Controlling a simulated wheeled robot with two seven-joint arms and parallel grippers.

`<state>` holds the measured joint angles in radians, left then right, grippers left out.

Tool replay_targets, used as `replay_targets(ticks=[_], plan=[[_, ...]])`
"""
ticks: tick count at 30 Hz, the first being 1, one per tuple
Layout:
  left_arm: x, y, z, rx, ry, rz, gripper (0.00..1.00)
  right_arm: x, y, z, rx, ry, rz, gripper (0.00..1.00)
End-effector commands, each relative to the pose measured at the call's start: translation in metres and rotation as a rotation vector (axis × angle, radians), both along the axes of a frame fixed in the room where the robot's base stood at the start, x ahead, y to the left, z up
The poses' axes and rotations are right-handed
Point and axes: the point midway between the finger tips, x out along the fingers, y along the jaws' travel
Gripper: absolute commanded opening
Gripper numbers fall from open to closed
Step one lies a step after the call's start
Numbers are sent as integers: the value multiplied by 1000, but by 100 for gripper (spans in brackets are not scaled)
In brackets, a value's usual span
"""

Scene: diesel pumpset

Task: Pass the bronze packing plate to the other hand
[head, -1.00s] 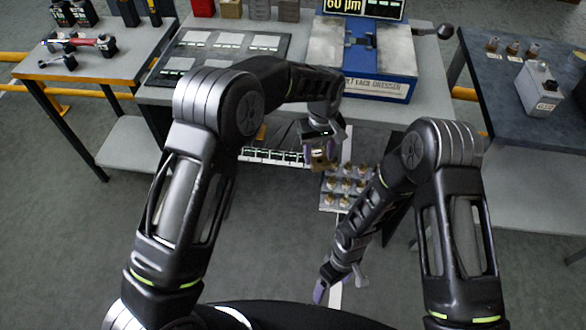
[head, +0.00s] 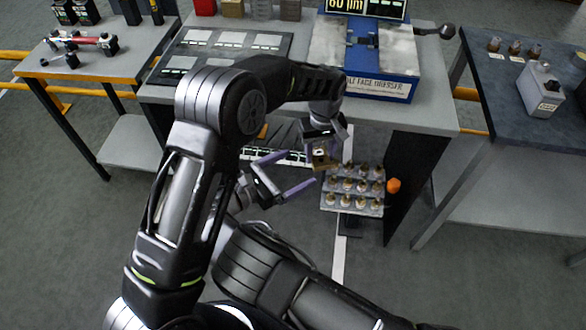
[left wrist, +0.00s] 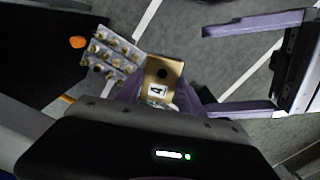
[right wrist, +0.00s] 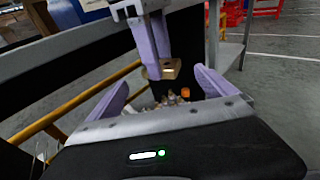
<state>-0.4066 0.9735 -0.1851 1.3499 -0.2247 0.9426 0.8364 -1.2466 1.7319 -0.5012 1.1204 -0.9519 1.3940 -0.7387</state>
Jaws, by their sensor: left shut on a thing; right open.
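The bronze packing plate (head: 322,158) is a small brass-coloured block with a dark hole and a white label marked 4, clear in the left wrist view (left wrist: 163,72). My left gripper (head: 318,148) is shut on it and holds it in the air in front of the bench. My right gripper (head: 298,190) is open and empty, its purple fingers spread, just left of the plate in the head view. In the right wrist view the plate (right wrist: 171,70) shows ahead, between and beyond the open fingers (right wrist: 165,88); it appears apart from them.
A rack (head: 352,208) with rows of brass-coloured parts stands below and right of the plate. An orange object (head: 394,185) is beside it. The bench (head: 437,100) carries a blue face dresser (head: 340,82). Side tables stand left (head: 100,68) and right (head: 500,90).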

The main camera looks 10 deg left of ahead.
Motion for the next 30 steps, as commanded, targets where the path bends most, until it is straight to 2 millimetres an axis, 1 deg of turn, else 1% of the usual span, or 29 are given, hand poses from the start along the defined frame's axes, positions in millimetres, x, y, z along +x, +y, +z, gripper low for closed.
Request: replay_targets(ticks=[8, 14, 20, 30], plan=[[1, 0, 1, -1, -3, 0, 0, 0, -1, 0, 3, 2, -1, 95], [1, 0, 1, -1, -3, 0, 0, 8, -8, -2, 3, 2, -2, 95], [1, 0, 1, -1, -3, 0, 0, 27, -27, -6, 2, 2, -4, 95], [1, 0, 1, -1, -3, 0, 0, 71, -69, -16, 3, 3, -3, 95]])
